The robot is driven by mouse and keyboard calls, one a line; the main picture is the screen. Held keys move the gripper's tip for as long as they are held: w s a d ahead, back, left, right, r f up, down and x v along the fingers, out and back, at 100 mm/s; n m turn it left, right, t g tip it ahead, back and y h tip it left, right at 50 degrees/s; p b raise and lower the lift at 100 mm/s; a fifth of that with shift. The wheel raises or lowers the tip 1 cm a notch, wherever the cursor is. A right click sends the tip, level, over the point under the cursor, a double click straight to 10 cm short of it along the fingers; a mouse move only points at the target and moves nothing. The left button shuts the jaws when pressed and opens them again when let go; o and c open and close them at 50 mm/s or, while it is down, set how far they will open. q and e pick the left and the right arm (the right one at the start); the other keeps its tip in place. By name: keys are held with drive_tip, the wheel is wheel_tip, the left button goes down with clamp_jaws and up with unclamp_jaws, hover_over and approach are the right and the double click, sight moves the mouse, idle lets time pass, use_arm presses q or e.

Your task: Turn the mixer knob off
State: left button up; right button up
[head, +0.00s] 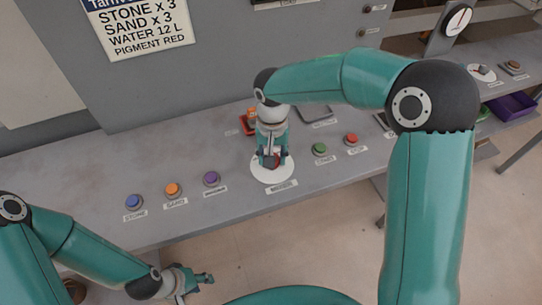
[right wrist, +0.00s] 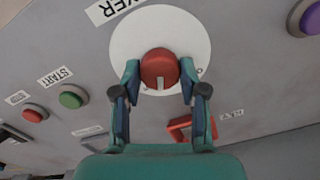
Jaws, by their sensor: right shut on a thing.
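The mixer knob (right wrist: 160,66) is a round red knob with a white pointer mark on a white disc (right wrist: 122,38). In the right wrist view the pointer mark is toward the bottom of the picture. My right gripper (right wrist: 160,75) has its two fingers on either side of the knob and is shut on it. In the head view the right gripper (head: 270,160) comes down over the white disc (head: 272,176) and hides most of the knob. My left gripper (head: 196,286) is in front of the panel's near edge, fingers apart and empty.
A red key part (right wrist: 192,129) is close behind the knob. A purple bin (head: 515,106) is at far right.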

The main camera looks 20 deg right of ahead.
drive_tip(key=n, duration=0.6)
drive_tip(key=shift+w+r+n, duration=0.1)
drive_tip(key=shift+n, duration=0.2)
drive_tip(key=n, duration=0.6)
drive_tip(key=shift+n, duration=0.3)
drive_tip(key=o, duration=1.1)
drive_tip(key=shift+o, duration=0.2)
wheel_tip(320, 180, up, 12)
